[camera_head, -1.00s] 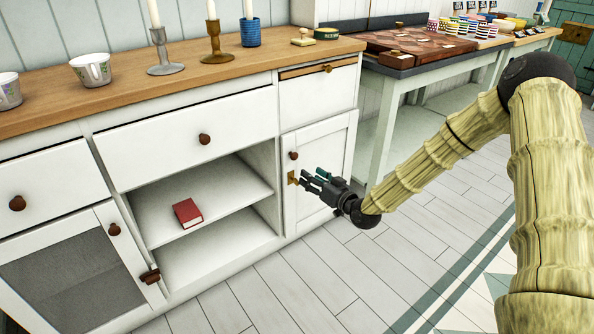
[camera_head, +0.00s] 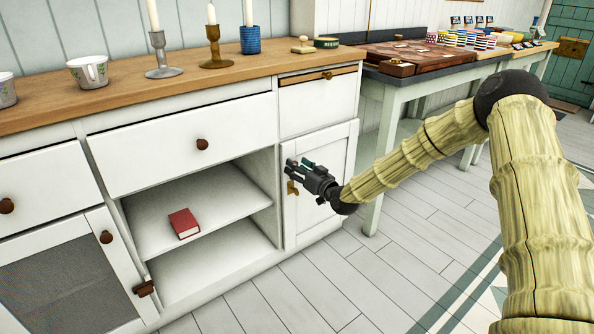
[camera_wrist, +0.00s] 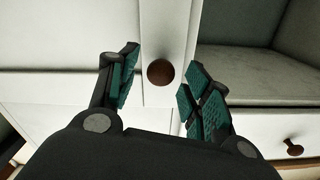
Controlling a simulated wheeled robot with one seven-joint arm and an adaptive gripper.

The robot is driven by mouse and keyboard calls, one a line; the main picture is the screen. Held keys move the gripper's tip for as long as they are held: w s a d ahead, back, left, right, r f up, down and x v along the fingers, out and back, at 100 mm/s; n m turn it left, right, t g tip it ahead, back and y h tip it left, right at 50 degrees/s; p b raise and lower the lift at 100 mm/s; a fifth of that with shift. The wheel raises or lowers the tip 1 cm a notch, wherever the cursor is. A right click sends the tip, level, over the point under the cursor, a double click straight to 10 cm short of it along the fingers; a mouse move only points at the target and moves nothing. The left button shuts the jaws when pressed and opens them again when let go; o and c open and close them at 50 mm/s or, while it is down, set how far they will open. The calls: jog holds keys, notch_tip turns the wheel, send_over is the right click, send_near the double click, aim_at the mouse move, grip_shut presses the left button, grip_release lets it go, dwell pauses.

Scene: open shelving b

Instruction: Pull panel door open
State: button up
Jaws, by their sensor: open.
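In the wrist view the round brown knob (camera_wrist: 160,72) lies between the two teal-padded fingers of my gripper (camera_wrist: 164,74). The fingers are open, with a gap on both sides of the knob. I cannot tell how deep the knob sits between them.
Open shelves with a red book (camera_head: 184,223) lie left of the door. A drawer (camera_head: 318,98) is above it. The wooden countertop (camera_head: 125,98) holds cups and candlesticks. A grey table (camera_head: 372,150) stands to the right. The floor (camera_head: 300,290) in front is clear.

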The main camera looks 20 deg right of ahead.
jog(key=shift+w+a, duration=0.2)
jog(key=shift+w, duration=0.3)
grip_shut()
jog(key=shift+s+d, duration=0.1)
